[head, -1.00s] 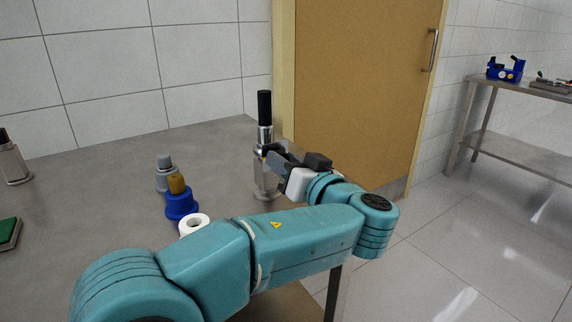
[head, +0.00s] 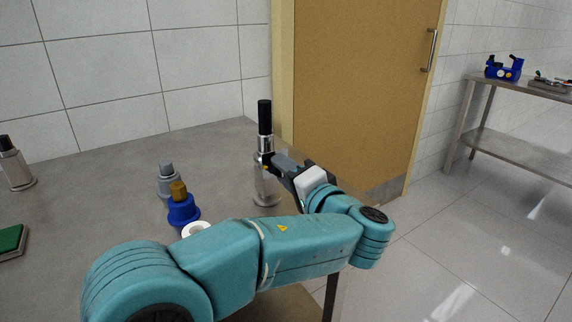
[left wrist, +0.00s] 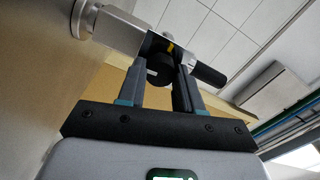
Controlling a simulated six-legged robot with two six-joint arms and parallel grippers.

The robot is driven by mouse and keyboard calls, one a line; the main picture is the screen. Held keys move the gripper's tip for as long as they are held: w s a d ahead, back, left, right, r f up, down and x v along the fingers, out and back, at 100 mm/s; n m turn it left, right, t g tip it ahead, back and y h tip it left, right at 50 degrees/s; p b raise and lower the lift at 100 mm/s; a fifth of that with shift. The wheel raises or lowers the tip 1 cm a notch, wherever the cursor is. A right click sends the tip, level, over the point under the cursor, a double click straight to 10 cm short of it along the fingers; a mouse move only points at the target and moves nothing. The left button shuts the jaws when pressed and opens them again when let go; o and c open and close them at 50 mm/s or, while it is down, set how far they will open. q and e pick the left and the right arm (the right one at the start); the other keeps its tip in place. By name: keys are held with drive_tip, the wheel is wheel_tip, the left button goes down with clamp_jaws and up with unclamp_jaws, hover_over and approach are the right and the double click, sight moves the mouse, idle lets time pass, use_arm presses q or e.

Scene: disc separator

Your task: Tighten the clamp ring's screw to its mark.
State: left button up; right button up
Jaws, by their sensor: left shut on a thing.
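A steel upright unit (head: 265,188) with a black cylindrical top (head: 264,117) stands near the table's right edge. A dark clamp ring sits around its middle; in the left wrist view the unit's metal body (left wrist: 122,32) and black top (left wrist: 209,75) lie on either side of the ring. My left gripper (head: 275,163) reaches the ring from the right. In the left wrist view its fingers (left wrist: 161,70) are shut on a round black screw knob (left wrist: 159,66). A small yellow mark (left wrist: 170,47) shows just above the knob. The right gripper is out of view.
A blue bottle with a brown cap (head: 182,208), a grey bottle (head: 168,182) and a white roll (head: 196,229) stand left of the unit. Another steel unit (head: 16,167) and a green pad (head: 11,240) are at far left. A door (head: 355,95) stands behind.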

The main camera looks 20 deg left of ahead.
use_arm(q)
drive_tip(key=shift+s+f+m+p, duration=0.1)
drive_tip(key=shift+m+p, duration=3.7)
drive_tip(key=shift+m, duration=0.85)
drive_tip(key=shift+f+m+p, duration=0.1)
drive_tip(key=shift+m+p, duration=3.65)
drive_tip(key=shift+m, duration=0.9)
drive_tip(key=o, duration=1.1)
drive_tip(key=shift+c, duration=0.2)
